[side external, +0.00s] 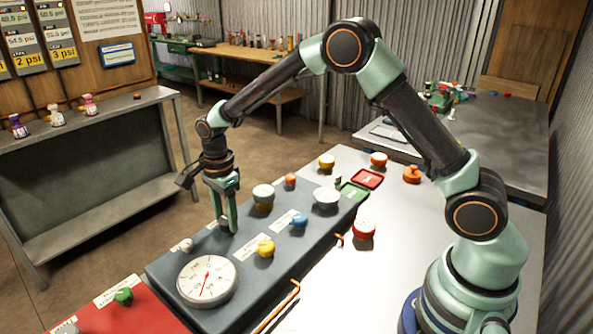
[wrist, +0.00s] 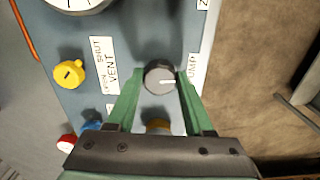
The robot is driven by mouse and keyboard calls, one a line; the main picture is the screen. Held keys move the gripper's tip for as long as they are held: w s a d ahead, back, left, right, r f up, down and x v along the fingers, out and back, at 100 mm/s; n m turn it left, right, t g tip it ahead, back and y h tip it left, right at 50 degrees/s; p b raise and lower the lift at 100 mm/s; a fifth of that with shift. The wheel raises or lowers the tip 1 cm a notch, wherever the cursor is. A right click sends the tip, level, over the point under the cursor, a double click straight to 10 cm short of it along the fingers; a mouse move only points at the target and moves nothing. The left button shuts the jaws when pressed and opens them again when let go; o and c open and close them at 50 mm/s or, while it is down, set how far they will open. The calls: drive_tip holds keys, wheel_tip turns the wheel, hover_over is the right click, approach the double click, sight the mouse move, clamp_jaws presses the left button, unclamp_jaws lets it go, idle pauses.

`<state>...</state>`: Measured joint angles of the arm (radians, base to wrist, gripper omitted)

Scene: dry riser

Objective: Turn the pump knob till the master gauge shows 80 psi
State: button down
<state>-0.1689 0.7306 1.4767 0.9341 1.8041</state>
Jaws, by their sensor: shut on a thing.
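The pump knob (wrist: 160,77) is round and dark grey with a white pointer line that points right in the wrist view. A partly covered label ending in "UMP" stands beside it. My gripper (wrist: 159,80) is shut on the knob, one green finger on each side. In the side view my gripper (side external: 228,224) reaches down onto the blue-grey panel, and its fingers mostly hide the knob. The master gauge (side external: 207,280) is a large white dial with a red needle, near the panel's front end. Its numbers are too small to read. Its rim shows in the wrist view (wrist: 82,8).
A yellow vent knob (side external: 265,248), a blue knob (side external: 299,220) and a small white knob (side external: 187,245) stand near my gripper. Smaller gauges (side external: 263,193) stand behind it. A red panel (side external: 130,318) with a green knob lies at front left. An orange hose (side external: 279,307) runs along the right side.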

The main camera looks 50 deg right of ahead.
sight(226, 219)
drive_tip(key=shift+r, duration=0.15)
drive_tip(key=shift+c, duration=1.4)
unclamp_jaws()
wheel_tip(226, 219, up, 12)
